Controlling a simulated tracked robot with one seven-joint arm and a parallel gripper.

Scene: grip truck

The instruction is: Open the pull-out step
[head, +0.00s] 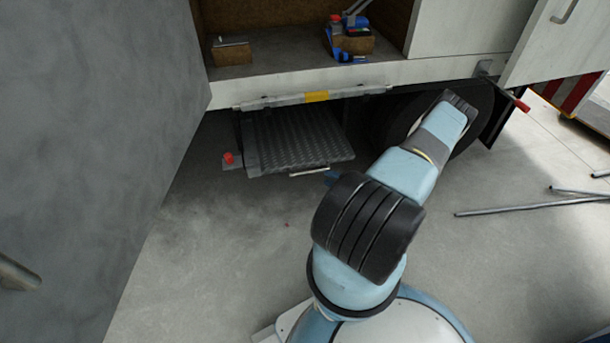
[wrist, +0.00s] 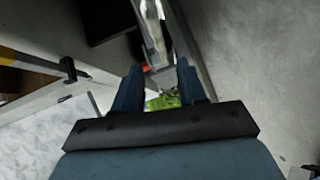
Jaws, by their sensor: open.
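The pull-out step (head: 300,138) is a dark, ribbed metal tread under the truck's floor edge. A pale bar handle (head: 309,171) runs along its front edge at the right. In the wrist view, my gripper (wrist: 158,72) has its two dark blue fingers apart. A shiny pale bar (wrist: 152,32), which looks like the step's handle, lies just beyond and between the fingertips. I cannot tell whether they touch it. In the head view, my arm hides most of the gripper; only a small blue part shows beside the handle.
A red knob (head: 229,158) sits left of the step. A large grey door panel (head: 90,120) fills the left side. A wheel is behind my arm. Metal poles (head: 530,207) lie on the floor at the right. The floor before the step is mostly clear.

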